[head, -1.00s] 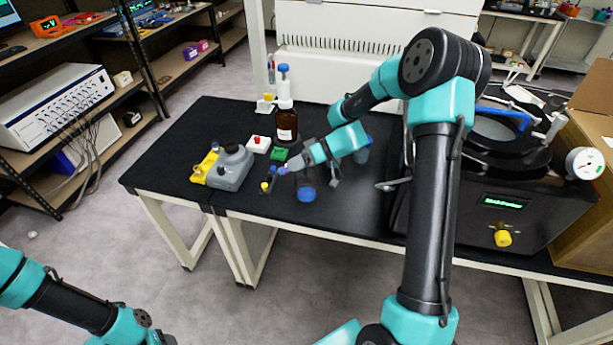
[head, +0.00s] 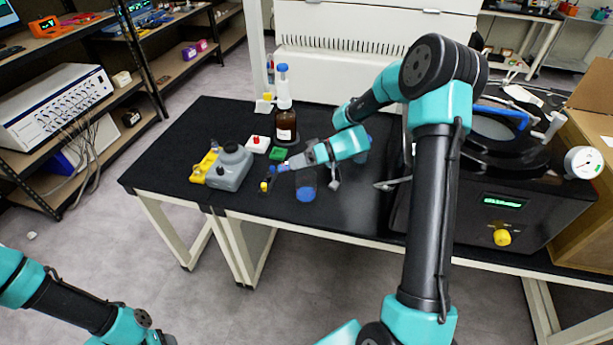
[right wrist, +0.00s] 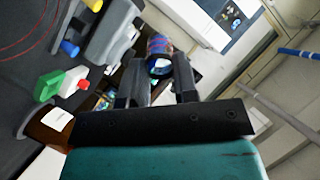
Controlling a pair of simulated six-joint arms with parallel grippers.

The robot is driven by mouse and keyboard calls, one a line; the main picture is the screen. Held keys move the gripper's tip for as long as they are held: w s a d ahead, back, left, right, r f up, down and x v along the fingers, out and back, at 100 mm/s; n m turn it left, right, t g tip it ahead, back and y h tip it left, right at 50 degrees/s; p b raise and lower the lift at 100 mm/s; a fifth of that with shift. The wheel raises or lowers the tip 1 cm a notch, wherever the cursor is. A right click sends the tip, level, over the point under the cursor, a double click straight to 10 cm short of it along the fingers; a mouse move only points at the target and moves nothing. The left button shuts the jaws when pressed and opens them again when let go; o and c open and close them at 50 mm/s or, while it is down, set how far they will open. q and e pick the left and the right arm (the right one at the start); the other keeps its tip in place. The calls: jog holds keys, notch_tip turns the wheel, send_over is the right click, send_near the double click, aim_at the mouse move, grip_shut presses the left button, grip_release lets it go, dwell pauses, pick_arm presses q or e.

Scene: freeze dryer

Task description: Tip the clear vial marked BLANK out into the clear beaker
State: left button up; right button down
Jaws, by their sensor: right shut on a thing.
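My right gripper (head: 289,166) is over the middle of the black bench, shut on a small vial. In the right wrist view the vial (right wrist: 159,46) sits between the two fingers, with blue and red marks on its side and a pale round end facing the camera. I cannot read its label. A clear vessel (head: 306,181), probably the beaker, stands on the bench just to the right of and nearer than the gripper, with blue at its lower part. My left arm shows at the lower left; its gripper is out of frame.
Small yellow and blue items (head: 264,186) lie left of the gripper. The dark machine (head: 500,215) is at right. The bench front is clear.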

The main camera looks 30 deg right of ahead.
jog(key=shift+s+d+r+y, duration=0.15)
jog(key=shift+d+r+y, duration=0.35)
jog(key=shift+r+y, duration=0.15)
